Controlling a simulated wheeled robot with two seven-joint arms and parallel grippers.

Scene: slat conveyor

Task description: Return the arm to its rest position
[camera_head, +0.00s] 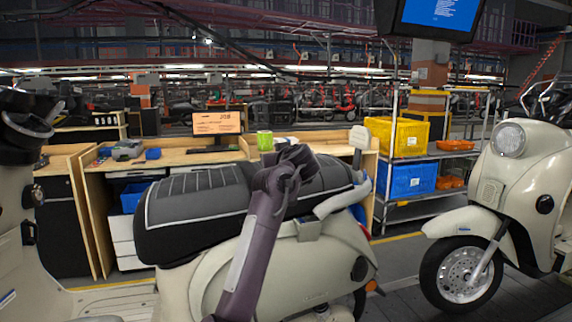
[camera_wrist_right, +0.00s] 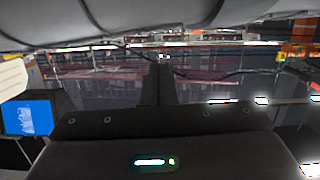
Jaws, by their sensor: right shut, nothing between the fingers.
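My dark purple-grey arm (camera_head: 252,235) rises from the bottom of the head view and bends over at the top, in front of the scooter's seat. I take it to be my right arm. My right gripper's narrow dark fingers (camera_wrist_right: 160,80) stand together in the middle of the right wrist view, shut with nothing between them. The gripper body with a small lit strip (camera_wrist_right: 155,162) fills the bottom of that view. In the head view the fingers cannot be made out. My left gripper is not in view.
A cream scooter with a black seat (camera_head: 185,215) stands just behind the arm. Another scooter (camera_head: 505,185) is at the right, and part of one (camera_head: 15,200) at the left edge. Behind are a wooden workbench (camera_head: 180,157) and a rack with a yellow bin (camera_head: 410,137) and blue bin (camera_head: 412,180).

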